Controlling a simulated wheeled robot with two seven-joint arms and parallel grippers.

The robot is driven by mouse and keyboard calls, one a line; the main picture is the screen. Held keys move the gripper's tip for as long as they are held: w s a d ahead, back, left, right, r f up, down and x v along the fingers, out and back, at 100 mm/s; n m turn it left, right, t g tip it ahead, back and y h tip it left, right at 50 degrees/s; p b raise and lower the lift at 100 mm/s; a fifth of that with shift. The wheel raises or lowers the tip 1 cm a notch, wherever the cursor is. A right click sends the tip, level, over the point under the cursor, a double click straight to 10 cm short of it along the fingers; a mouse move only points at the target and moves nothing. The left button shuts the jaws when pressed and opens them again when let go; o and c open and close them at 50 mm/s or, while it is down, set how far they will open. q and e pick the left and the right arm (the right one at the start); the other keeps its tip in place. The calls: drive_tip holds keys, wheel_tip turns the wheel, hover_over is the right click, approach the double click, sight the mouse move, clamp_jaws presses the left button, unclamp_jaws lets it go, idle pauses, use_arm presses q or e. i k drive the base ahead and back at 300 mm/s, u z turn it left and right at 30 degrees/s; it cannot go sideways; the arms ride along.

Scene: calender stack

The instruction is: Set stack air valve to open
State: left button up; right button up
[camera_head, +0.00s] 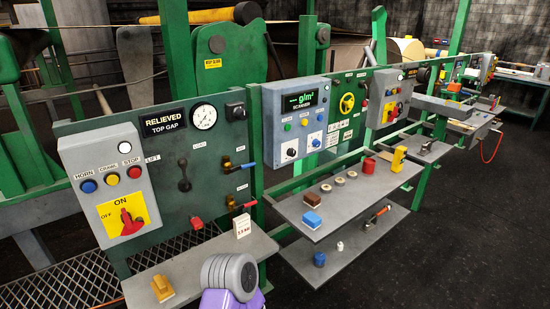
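The green control panel (160,215) stands at left centre. On its right side is a small brass valve with a blue handle (241,167); the handle points right. The labels beside both are too small to read, so I cannot tell which is the stack air valve. A dark lever (184,177) stands upright in the panel's middle. No fingertips of my left or right gripper show in the head view.
A grey box (112,180) with buttons and a red rotary switch projects at the panel's left. A ribbed grey and purple part stands at bottom centre. Dark floor at right is clear.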

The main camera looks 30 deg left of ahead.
sight(232, 170)
drive_tip(key=u, duration=0.4)
drive_tip(key=i, duration=0.9)
drive_tip(key=u, duration=0.65)
